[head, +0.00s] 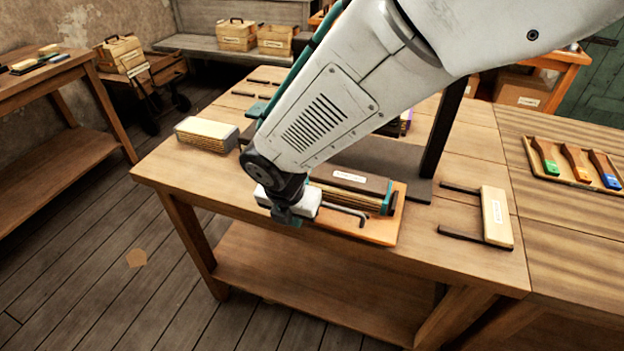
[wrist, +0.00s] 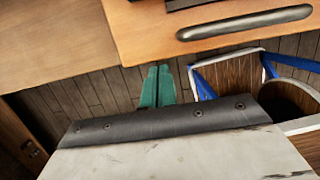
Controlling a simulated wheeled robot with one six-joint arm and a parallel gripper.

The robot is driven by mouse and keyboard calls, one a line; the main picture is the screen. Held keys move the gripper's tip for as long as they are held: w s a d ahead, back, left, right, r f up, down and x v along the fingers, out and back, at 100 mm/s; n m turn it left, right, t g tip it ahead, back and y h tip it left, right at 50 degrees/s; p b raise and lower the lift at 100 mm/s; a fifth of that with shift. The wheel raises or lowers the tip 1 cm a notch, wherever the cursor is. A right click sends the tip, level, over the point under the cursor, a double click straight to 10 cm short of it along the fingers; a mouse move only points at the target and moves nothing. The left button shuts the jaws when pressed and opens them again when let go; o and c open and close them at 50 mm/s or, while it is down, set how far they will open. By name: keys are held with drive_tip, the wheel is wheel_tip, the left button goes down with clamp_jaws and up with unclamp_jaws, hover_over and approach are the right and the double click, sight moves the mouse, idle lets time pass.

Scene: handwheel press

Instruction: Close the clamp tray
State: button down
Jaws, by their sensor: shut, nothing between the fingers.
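The clamp tray (head: 378,232) is an orange-brown board with a dark bar handle (head: 345,211) along its front. It sticks out from under the dark press toward the front edge of the workbench. In the wrist view the tray (wrist: 150,35) and its handle (wrist: 245,22) show at the top. My gripper (head: 287,214) is low at the tray's left front. Its teal fingers (wrist: 157,84) are together and empty, left of the handle and apart from it in the wrist view. My arm hides part of the press and the tray's left side.
A paper-edged block (head: 205,134) lies on the bench to the left. A pale labelled block (head: 496,216) with dark rails is on the right. Brushes in a tray (head: 575,163) stand farther right. The dark press post (head: 444,125) rises behind the tray.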

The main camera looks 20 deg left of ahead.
drive_tip(key=w, duration=0.5)
drive_tip(key=w+d, duration=0.1)
drive_tip(key=w, duration=1)
drive_tip(key=shift+d, duration=0.15)
drive_tip(key=shift+w, duration=0.8)
drive_tip(key=shift+r, duration=0.1)
